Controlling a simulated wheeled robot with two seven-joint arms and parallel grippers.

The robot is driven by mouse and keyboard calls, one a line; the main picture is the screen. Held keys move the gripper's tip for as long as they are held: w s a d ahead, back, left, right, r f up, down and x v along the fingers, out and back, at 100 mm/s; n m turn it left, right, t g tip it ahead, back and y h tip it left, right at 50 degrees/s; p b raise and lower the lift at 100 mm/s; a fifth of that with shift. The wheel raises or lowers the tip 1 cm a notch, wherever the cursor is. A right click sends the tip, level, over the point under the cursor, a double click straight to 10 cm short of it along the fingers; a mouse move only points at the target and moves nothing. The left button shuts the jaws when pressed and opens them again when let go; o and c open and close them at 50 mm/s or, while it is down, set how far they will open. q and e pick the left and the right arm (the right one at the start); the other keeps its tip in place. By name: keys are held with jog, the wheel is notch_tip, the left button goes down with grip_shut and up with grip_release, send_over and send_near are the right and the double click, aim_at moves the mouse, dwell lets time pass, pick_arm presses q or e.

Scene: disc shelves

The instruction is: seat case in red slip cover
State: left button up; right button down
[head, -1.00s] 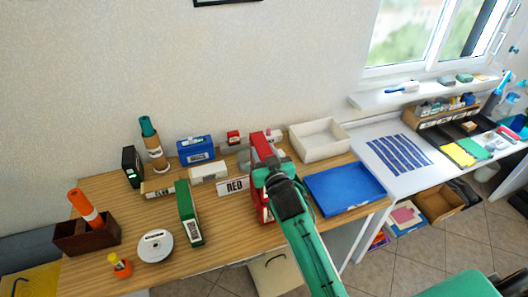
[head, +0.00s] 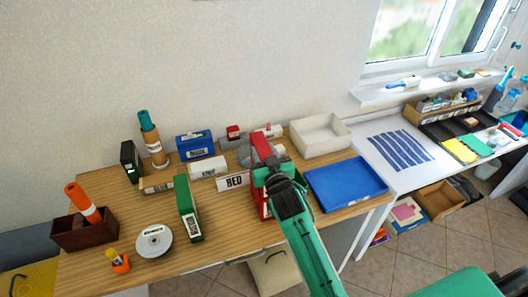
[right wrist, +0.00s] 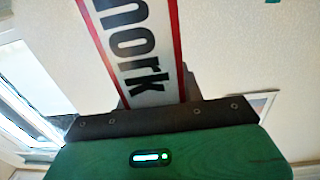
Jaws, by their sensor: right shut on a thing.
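My right gripper (head: 277,178) is shut on a red case (head: 262,146), which stands up beyond the fingers. In the right wrist view the case (right wrist: 140,45) shows a white label with red edges and black letters ending "mork". A red piece (head: 264,209) shows below the gripper, just above the table; it may be the red slip cover, but my gripper and arm hide most of it. I cannot tell whether the case is inside it. A white sign reading "RED" (head: 235,181) stands just left of the gripper. My left gripper is not in view.
A blue tray (head: 345,185) lies right of my arm, with a white bin (head: 319,134) behind it. A green case (head: 188,208), a white disc (head: 154,241) and a brown holder (head: 85,230) stand to the left. The front middle of the table is clear.

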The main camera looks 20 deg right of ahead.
jog(key=shift+f+b, duration=2.8)
jog(key=shift+f, duration=1.5)
jog(key=c, duration=0.8)
grip_release()
jog(key=shift+r, duration=0.1)
jog(key=shift+s+b, duration=1.6)
jog(key=shift+s, duration=5.3)
